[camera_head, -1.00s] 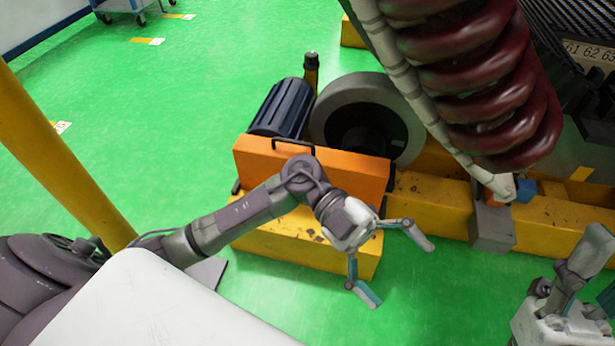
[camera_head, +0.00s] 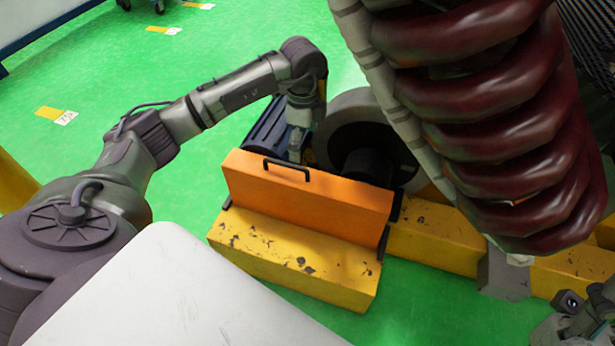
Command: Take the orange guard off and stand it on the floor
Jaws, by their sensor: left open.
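The orange guard (camera_head: 305,190) is a long box-like cover with a black handle (camera_head: 286,169) on its top. It sits on the yellow base (camera_head: 295,260), in front of a dark motor and a grey wheel. My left gripper (camera_head: 297,148) is open and empty, pointing down just behind the guard's top edge, near the right end of the handle. Whether it touches the guard cannot be told, and its fingers are partly hidden. My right gripper (camera_head: 575,325) shows only in part at the bottom right corner.
The dark motor (camera_head: 267,128) and the grey wheel (camera_head: 350,112) stand close behind the guard. Large dark red coils (camera_head: 490,110) hang at the upper right. A yellow beam (camera_head: 435,236) runs right from the base. Green floor (camera_head: 80,145) is free at the left and back.

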